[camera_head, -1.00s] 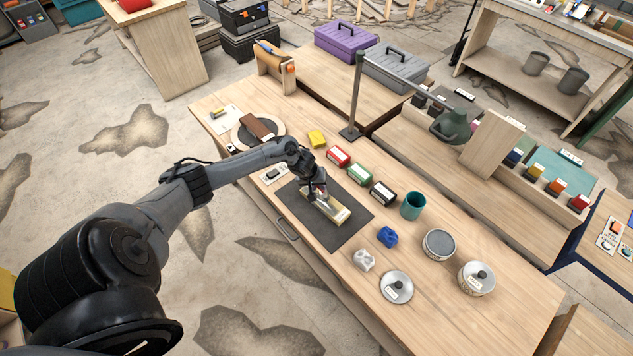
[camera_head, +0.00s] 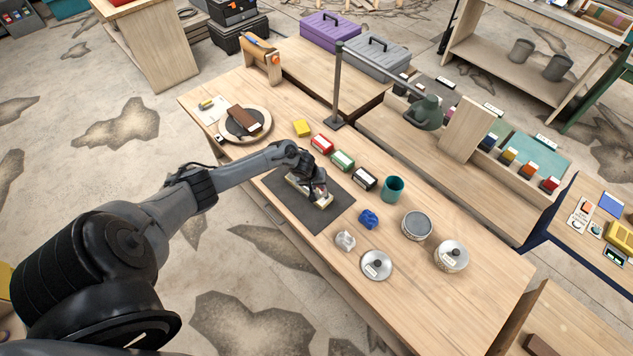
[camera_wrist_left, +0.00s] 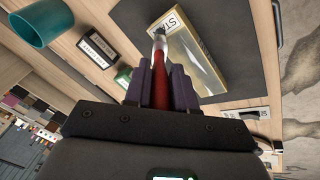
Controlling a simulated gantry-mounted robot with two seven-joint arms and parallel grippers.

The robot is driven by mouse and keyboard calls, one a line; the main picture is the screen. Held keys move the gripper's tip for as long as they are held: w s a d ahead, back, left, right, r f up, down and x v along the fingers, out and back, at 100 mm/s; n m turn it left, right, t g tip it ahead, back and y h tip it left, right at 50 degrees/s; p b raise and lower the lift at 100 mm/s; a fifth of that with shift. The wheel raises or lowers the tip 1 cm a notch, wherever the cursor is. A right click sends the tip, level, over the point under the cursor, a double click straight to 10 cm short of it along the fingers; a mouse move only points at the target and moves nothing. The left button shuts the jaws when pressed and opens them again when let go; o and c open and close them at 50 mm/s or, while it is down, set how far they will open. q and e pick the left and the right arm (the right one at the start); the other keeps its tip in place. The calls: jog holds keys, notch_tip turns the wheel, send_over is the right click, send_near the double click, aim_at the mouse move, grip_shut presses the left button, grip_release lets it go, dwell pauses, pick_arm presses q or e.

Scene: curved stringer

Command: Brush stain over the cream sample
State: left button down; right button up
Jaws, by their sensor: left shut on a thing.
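My left gripper (camera_head: 318,188) is shut on a brush with a red handle, and the brush (camera_wrist_left: 161,72) shows between its fingers in the left wrist view. The cream sample (camera_head: 297,187) is a small flat board lying on the dark mat (camera_head: 319,217). In the left wrist view, the sample (camera_wrist_left: 198,62) has a label starting "STA", partly cut off from sight. The brush tip is over the sample's end and edge; I cannot tell whether it touches. The gripper hides part of the sample in the head view. My right gripper is not in view.
Red, green and black-labelled small boxes (camera_head: 342,160) line the mat's far side, with a teal cup (camera_head: 393,189) beside them. A blue item (camera_head: 368,218), a white item (camera_head: 345,240), a grey tin (camera_head: 416,225), a lidded tin (camera_head: 451,255) and a round lid (camera_head: 376,265) stand to the right.

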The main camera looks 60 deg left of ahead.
pick_arm(q)
jog(key=r+p, duration=0.1)
jog(key=r, duration=0.1)
jog(key=r+p, duration=0.1)
jog(key=shift+a+r, duration=0.35)
jog(key=shift+d+r+p, duration=0.15)
jog(key=shift+r+p, duration=0.45)
jog(key=shift+p, duration=0.2)
notch_tip(320, 180, up, 3)
jog(key=p, duration=0.3)
